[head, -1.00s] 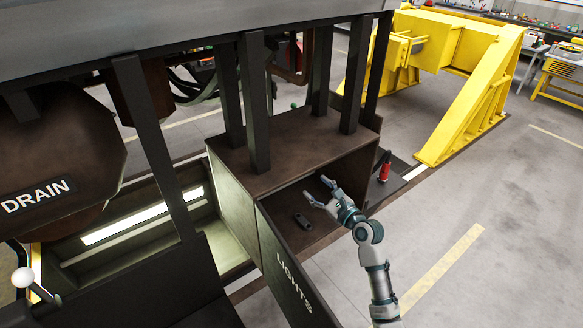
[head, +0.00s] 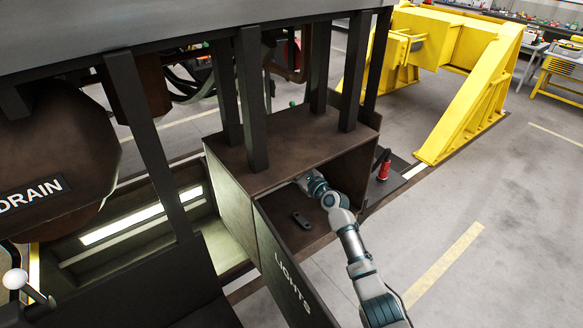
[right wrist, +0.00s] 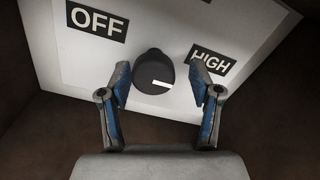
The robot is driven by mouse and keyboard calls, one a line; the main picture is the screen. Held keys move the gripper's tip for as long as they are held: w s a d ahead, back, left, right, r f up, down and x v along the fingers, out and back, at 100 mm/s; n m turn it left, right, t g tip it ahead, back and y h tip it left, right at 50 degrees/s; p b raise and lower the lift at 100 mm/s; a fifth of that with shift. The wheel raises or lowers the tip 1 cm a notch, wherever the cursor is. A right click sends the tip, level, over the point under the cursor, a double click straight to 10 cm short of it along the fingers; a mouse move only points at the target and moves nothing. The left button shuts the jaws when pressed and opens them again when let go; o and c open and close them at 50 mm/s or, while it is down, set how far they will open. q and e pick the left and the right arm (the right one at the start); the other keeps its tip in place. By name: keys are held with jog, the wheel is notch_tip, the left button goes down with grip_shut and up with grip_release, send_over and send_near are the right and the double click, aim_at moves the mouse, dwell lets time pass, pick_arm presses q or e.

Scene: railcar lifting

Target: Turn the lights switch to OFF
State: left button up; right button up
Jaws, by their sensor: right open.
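The lights switch (right wrist: 153,72) is a round black knob with a white pointer mark on a pale panel (right wrist: 150,30) in the right wrist view. The pointer is turned toward the HIGH label (right wrist: 211,61). The OFF label (right wrist: 95,20) is at the upper left. My right gripper (right wrist: 160,82) is open, its two fingers on either side of the knob with gaps showing; I cannot tell contact. In the head view the right arm reaches into the brown box (head: 290,146), which hides the fingers and switch. My left gripper is not in view.
The box's open door (head: 285,270), marked LIGHTS, hangs at its front left. A small dark object (head: 301,220) lies on the box floor. Black posts (head: 253,100) rise above the box. A red bottle-like object (head: 384,167) stands at right.

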jog(key=c, duration=0.4)
jog(key=shift+s+a+r, duration=0.1)
jog(key=c, duration=0.4)
jog(key=shift+a, duration=0.15)
jog(key=c, duration=0.3)
jog(key=shift+s+a+r, duration=0.1)
jog(key=shift+a+r, duration=0.05)
jog(key=shift+c, duration=0.3)
